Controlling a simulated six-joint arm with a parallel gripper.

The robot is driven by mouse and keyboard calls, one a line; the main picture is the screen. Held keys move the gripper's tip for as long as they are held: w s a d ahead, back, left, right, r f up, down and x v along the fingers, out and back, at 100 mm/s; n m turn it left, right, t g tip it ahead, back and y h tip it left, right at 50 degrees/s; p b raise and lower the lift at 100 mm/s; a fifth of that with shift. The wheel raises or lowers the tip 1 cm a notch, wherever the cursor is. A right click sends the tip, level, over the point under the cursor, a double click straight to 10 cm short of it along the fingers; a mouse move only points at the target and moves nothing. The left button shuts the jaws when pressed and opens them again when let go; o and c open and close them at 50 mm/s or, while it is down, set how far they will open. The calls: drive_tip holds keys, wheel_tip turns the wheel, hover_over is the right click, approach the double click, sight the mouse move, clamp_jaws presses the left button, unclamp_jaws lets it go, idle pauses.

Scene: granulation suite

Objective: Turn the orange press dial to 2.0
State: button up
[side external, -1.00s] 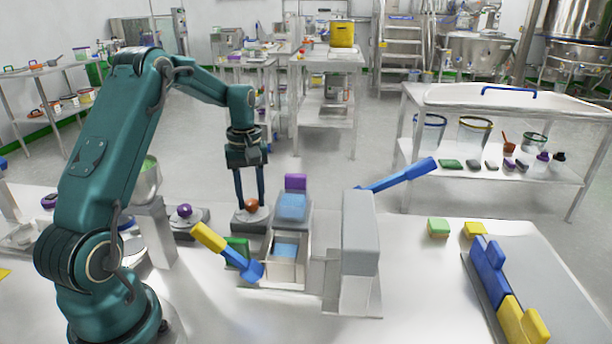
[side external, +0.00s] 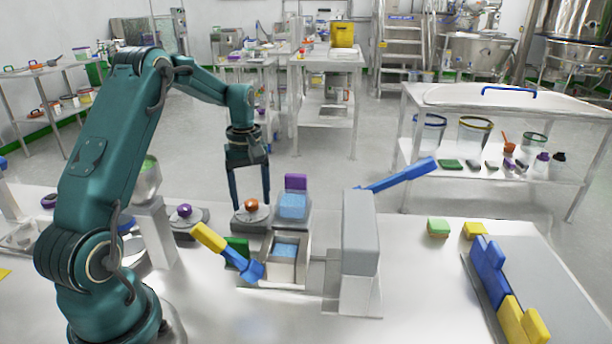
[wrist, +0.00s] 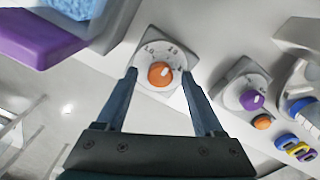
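The orange press dial (side external: 251,204) is a round knob on a pale disc on a grey block. In the wrist view the orange knob (wrist: 160,74) carries a small white mark toward its right side. My gripper (side external: 249,199) points down over the dial. Its fingers are spread wide, and in the wrist view the fingertips (wrist: 160,76) stand on either side of the knob with a gap at each side. It holds nothing.
A purple dial (wrist: 252,100) on a similar block stands beside the orange one. A press with a purple block (side external: 295,182) and blue pad is close at the other side. A yellow-and-blue handle (side external: 210,237) and a grey housing (side external: 361,230) stand nearby.

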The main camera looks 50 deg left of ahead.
sight(251, 202)
drive_tip(key=shift+r, duration=0.1)
wheel_tip(251, 202, up, 5)
drive_tip(key=shift+f, duration=0.1)
idle(0.3)
drive_tip(key=shift+d+r, duration=0.25)
drive_tip(key=s+d+r+m+t, duration=0.1)
drive_tip(key=s+d+r+m, duration=0.15)
drive_tip(key=d, duration=0.35)
drive_tip(key=s+d+r+m+t, duration=0.1)
drive_tip(key=d+r+m, duration=0.3)
drive_tip(key=d, duration=0.2)
drive_tip(key=s+d+m+t, duration=0.3)
drive_tip(key=s+d+m, duration=0.5)
drive_tip(key=s, duration=0.2)
drive_tip(key=shift+s+d+f+t, duration=0.25)
drive_tip(key=shift+f+t, duration=0.05)
drive_tip(key=shift+f, duration=0.05)
